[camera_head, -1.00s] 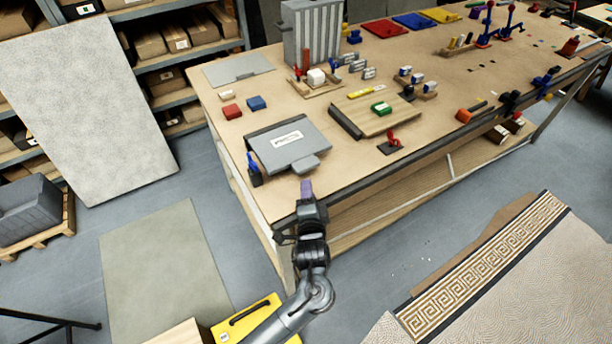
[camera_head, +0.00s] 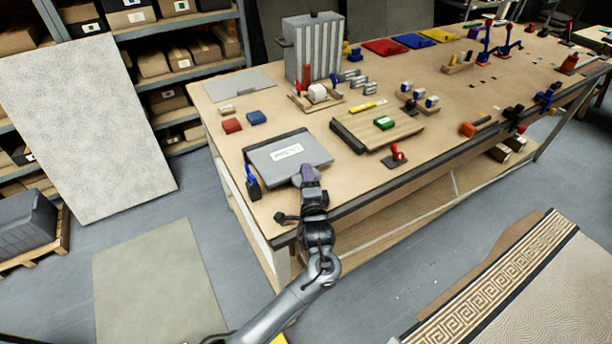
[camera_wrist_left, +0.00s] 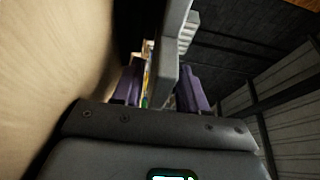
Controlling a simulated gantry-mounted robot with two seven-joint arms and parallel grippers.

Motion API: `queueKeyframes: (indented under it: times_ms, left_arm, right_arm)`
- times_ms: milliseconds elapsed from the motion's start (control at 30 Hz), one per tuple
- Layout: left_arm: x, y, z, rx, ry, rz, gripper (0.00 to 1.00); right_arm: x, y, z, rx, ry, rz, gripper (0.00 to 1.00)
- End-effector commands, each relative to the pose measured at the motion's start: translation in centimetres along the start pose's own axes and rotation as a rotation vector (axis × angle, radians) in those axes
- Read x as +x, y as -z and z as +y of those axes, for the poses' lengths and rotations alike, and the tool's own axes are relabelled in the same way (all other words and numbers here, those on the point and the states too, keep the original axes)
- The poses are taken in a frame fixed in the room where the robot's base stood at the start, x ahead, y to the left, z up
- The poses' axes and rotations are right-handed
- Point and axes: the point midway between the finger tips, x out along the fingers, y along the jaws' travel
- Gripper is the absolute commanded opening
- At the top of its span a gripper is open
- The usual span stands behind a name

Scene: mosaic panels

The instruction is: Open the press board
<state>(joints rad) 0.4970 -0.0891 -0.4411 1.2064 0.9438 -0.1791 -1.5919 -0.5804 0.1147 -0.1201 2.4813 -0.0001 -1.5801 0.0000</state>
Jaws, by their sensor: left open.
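The press board (camera_head: 270,158) is a flat grey plate with a white label, lying down on a dark base near the front left of the workbench. My left gripper (camera_head: 308,172) is at its front right edge, where it covers the plate's grey front tab. In the left wrist view the two purple fingers of my left gripper (camera_wrist_left: 160,85) are apart, with a grey plate edge (camera_wrist_left: 166,70) between them. I cannot tell whether either finger touches it. My right gripper is not in view.
A blue clamp (camera_head: 251,180) stands at the board's left corner. Red (camera_head: 232,125) and blue (camera_head: 256,118) blocks lie behind it. The workbench (camera_head: 222,158) has a dark front edge.

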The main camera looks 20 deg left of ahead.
Motion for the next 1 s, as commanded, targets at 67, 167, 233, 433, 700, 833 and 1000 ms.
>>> queueKeyframes:
  times_ms: [67,167,233,433,700,833,1000]
  left_arm:
    - [0.8,0.0,0.0,0.001,0.001,-0.001,0.43]
    - [1.3,0.0,0.1,0.001,-0.001,0.0,0.43]
    - [1.6,0.0,0.0,0.0,-0.001,0.0,0.43]
    - [1.7,0.0,0.0,-0.001,-0.001,0.001,0.43]
    - [1.7,0.0,0.0,0.0,-0.001,0.0,0.17]
    - [1.7,0.0,0.0,0.0,-0.001,0.0,0.0]
    - [1.7,0.0,0.0,0.0,-0.001,0.0,0.0]
  right_arm:
    - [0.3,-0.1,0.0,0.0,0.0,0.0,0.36]
    - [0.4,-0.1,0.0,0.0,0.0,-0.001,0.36]
    - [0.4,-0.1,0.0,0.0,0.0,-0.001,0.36]
    - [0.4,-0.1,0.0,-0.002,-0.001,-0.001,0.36]
    - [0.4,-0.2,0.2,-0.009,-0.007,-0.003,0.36]
    - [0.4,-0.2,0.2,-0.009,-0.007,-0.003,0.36]
    - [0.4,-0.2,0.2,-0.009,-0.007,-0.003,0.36]
